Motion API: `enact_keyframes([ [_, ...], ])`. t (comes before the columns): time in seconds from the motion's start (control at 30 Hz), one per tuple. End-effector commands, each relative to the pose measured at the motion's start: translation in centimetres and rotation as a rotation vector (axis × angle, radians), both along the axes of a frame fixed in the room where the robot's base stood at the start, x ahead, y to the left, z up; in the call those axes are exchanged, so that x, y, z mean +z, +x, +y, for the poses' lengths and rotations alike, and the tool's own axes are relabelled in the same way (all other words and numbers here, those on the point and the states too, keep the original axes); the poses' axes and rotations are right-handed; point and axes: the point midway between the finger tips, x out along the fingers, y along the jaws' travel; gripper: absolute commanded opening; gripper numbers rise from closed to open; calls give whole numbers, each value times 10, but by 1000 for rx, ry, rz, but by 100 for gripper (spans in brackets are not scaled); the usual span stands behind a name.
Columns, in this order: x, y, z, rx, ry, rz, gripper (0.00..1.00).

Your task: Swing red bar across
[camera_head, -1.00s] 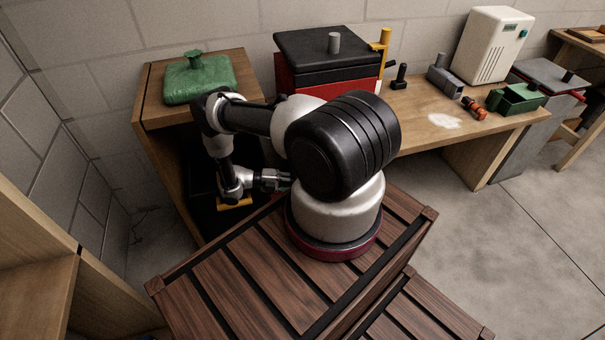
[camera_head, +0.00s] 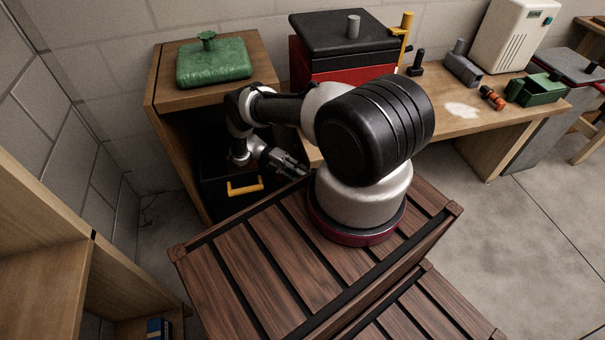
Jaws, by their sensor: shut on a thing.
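My gripper (camera_head: 298,169) is at the end of my folded arm, low in front of the bench and pointing right, close to my arm's base. Its fingers are small and dark in the head view. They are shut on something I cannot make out. I see no clear red bar; one may be hidden behind my arm. A short orange-red piece with dark ends (camera_head: 492,97) lies on the bench, well to the right of my gripper. A yellow handle (camera_head: 245,187) is left of and below my gripper, apart from it.
A red box with a black lid (camera_head: 347,35) stands behind my arm. A white heater-like unit (camera_head: 512,38) and an open green box (camera_head: 540,90) are at the right. Bare floor (camera_head: 510,230) lies right.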

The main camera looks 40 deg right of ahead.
Motion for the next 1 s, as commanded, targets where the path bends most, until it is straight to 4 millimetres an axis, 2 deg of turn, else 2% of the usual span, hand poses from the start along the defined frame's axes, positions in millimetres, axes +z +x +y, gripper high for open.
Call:
enact_keyframes([
  [0.3,-1,1,0,-2,1,-5,0],
  [0.33,-1,1,0,-2,1,-5,26],
  [0.43,-1,1,0,-2,1,-5,44],
  [0.47,-1,1,0,-2,1,-4,46],
  [0.83,0,0,-1,14,0,0,46],
  [1.0,1,-3,-9,116,0,2,46],
])
